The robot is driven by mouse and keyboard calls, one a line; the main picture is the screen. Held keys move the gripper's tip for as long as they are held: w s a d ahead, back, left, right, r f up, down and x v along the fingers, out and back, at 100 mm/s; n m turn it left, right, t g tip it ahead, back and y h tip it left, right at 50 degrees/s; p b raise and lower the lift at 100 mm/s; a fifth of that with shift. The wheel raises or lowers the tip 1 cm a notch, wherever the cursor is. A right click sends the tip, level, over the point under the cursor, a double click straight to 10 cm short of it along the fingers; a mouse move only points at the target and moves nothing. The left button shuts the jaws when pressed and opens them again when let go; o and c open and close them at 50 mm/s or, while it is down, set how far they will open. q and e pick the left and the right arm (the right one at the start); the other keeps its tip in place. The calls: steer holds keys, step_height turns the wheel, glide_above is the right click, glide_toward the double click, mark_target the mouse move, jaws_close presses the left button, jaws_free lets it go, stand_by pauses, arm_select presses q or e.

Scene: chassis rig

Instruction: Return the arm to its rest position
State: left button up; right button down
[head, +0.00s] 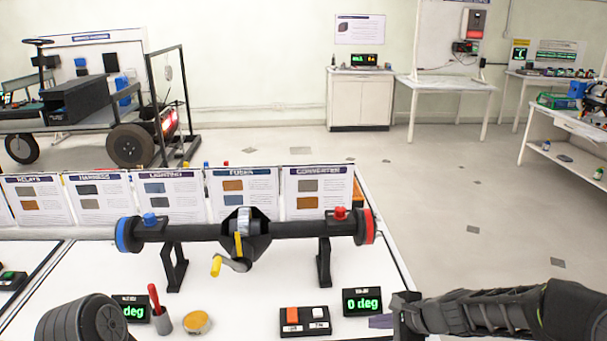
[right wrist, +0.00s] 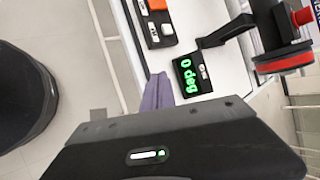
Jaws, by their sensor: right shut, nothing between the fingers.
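My right arm comes in from the lower right of the head view. Its gripper (head: 382,321) is shut and empty, just right of the front digital readout showing 0 deg (head: 362,302). In the right wrist view the closed fingers (right wrist: 158,92) stick out past the gripper body, beside the table edge and the same readout (right wrist: 192,77). My left gripper does not show in either view.
A black axle (head: 190,231) with blue and red ends stands on two supports on the white table. Open floor lies right of the table.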

steer(key=s+a+f+n+g+h, duration=0.1)
steer(key=s+f+n+h, duration=0.1)
steer(key=s+f+n, duration=0.5)
steer(key=s+a+f+n+g+h, duration=0.1)
steer(key=s+f+n+g, duration=0.3)
steer(key=f, duration=0.6)
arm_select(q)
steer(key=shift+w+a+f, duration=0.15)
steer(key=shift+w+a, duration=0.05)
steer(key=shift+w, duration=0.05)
arm_select(e)
steer(key=s+a+f+n, duration=0.1)
steer(key=s+a+f, duration=0.1)
steer(key=s, duration=0.4)
steer(key=s+a+f+n+y, duration=0.1)
steer(key=s+a+f, duration=0.2)
steer(key=s, duration=0.4)
steer(key=s+a+f+n+g, duration=0.1)
steer(key=s+a+f+n, duration=0.1)
steer(key=s, duration=0.4)
steer(key=shift+s+a+f+y, duration=0.3)
steer(key=shift+a+f, duration=0.45)
steer(key=shift+a, duration=0.15)
